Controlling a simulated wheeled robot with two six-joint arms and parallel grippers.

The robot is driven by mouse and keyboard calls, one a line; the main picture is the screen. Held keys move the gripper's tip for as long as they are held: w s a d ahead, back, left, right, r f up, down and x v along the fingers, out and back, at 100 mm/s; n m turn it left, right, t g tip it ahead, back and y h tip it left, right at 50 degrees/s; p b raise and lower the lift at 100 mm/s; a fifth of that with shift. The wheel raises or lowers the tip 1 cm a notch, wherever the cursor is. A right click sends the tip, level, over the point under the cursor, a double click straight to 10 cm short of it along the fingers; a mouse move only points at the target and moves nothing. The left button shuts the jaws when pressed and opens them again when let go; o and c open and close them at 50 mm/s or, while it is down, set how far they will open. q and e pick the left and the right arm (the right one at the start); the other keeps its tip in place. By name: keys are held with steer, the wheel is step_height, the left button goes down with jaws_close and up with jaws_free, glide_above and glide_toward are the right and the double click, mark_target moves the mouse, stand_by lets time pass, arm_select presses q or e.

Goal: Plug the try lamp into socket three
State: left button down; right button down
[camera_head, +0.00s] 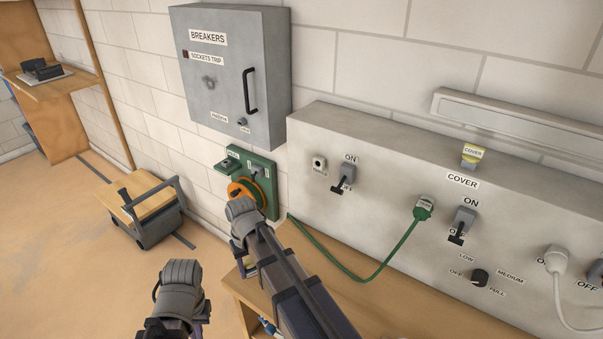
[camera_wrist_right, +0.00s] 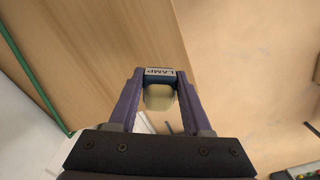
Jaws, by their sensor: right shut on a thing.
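In the right wrist view my right gripper (camera_wrist_right: 160,80) is shut on a small plug (camera_wrist_right: 158,97) with a dark cap labelled LAMP and a pale lower part. It is held in the air, with the bench side and floor behind it. In the head view my right arm hides most of this grip. My left gripper's wrist (camera_head: 180,290) is at the bottom, its fingers not visible. The grey socket panel (camera_head: 385,150) carries an uncovered socket (camera_head: 320,163), a green plug (camera_head: 423,208) and a white plug (camera_head: 555,260). I cannot read which is socket three.
The green wall box (camera_head: 265,197) holds an orange ring (camera_head: 243,188), close behind my right arm. A green cable (camera_head: 350,275) droops over the wooden bench (camera_head: 400,318). The breaker cabinet (camera_head: 230,80) hangs above. A trolley (camera_head: 150,208) stands on the floor at left.

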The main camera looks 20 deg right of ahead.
steer(key=w+d+r+n+t+h, duration=0.1)
steer(key=w+d+r+h, duration=0.1)
steer(key=d+h, duration=0.3)
steer(key=w+d+r+n+t+h, duration=0.1)
steer(key=d+r+h, duration=0.2)
steer(key=d, duration=0.4)
steer(key=w+d+r+n+t+h, duration=0.1)
steer(key=r+t+h, duration=0.1)
steer(key=r, duration=0.3)
steer(key=d+r+n+t+h+b, duration=0.1)
steer(key=r+t+h, duration=0.1)
steer(key=r, duration=0.3)
steer(key=w+d+r+n+t+h, duration=0.1)
steer(key=r+t+h, duration=0.2)
steer(key=r, duration=0.3)
steer(key=shift+w+d+n, duration=0.15)
steer(key=shift+w+n, duration=0.15)
steer(key=shift+h, duration=0.3)
steer(key=shift+w+d+r+n, duration=0.1)
steer(key=shift+w+d+n, duration=0.2)
steer(key=shift+d+n, duration=0.65)
steer(key=shift+w+d+r+n, duration=0.1)
steer(key=shift+w+d+n, duration=0.25)
steer(key=shift+d+n, duration=0.55)
steer(key=shift+w+d+n, duration=0.3)
steer(key=shift+d+n, duration=0.55)
steer(key=shift+n, duration=0.1)
steer(key=shift+x, duration=1.4)
